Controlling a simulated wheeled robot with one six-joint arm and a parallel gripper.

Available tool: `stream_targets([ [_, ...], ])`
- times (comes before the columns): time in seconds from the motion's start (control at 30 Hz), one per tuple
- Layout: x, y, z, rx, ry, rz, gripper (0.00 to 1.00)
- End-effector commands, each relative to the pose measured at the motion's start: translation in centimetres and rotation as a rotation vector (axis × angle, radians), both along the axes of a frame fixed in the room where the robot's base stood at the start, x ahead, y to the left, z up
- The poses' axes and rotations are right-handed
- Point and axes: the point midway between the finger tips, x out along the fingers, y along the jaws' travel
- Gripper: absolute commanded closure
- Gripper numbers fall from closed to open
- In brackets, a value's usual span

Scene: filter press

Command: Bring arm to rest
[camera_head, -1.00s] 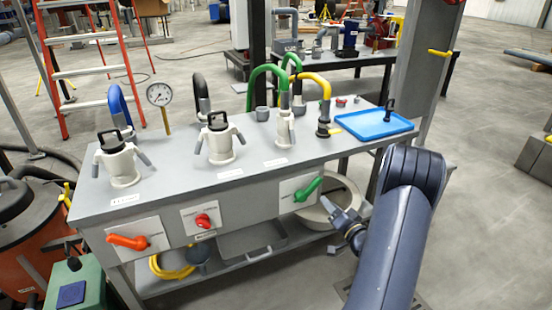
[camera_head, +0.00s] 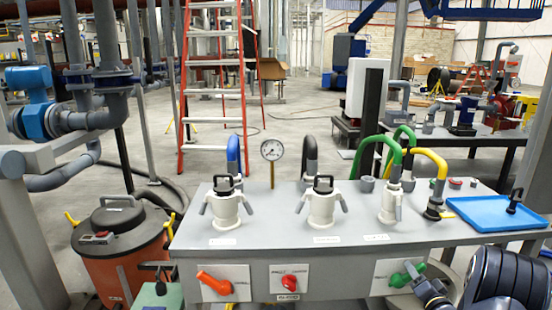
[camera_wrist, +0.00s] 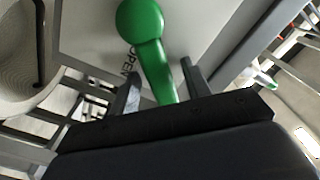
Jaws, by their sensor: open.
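The green valve handle (camera_head: 398,280) sits on a white plate at the right of the bench front. It shows larger in the wrist view (camera_wrist: 147,28), where the word OPEN is on the plate beside it. My gripper (camera_head: 413,275) is at this handle, in front of the bench at the lower right. In the wrist view my gripper (camera_wrist: 160,82) is open, with the green handle's lever running between its two fingers. I cannot tell whether a finger touches it. My dark arm is at the lower right corner of the head view.
The grey bench (camera_head: 280,252) carries white pots, a gauge (camera_head: 272,151), coloured hoses and a blue tray (camera_head: 488,214). An orange handle (camera_head: 212,283) and a red knob (camera_head: 289,283) are on its front. An orange drum (camera_head: 125,262) stands left; a ladder (camera_head: 214,80) stands behind.

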Motion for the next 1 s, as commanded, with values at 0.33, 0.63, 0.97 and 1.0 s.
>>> stream_targets([
  [0.33, -2.0, -0.2, 0.0, 0.014, 0.003, -0.004, 0.55],
  [0.63, -7.8, -0.5, 0.1, 0.014, 0.003, -0.006, 0.55],
  [0.97, -7.4, -0.2, -0.2, 0.009, -0.002, 0.005, 0.55],
  [1.0, -6.6, -0.2, -0.2, 0.009, -0.001, 0.004, 0.55],
])
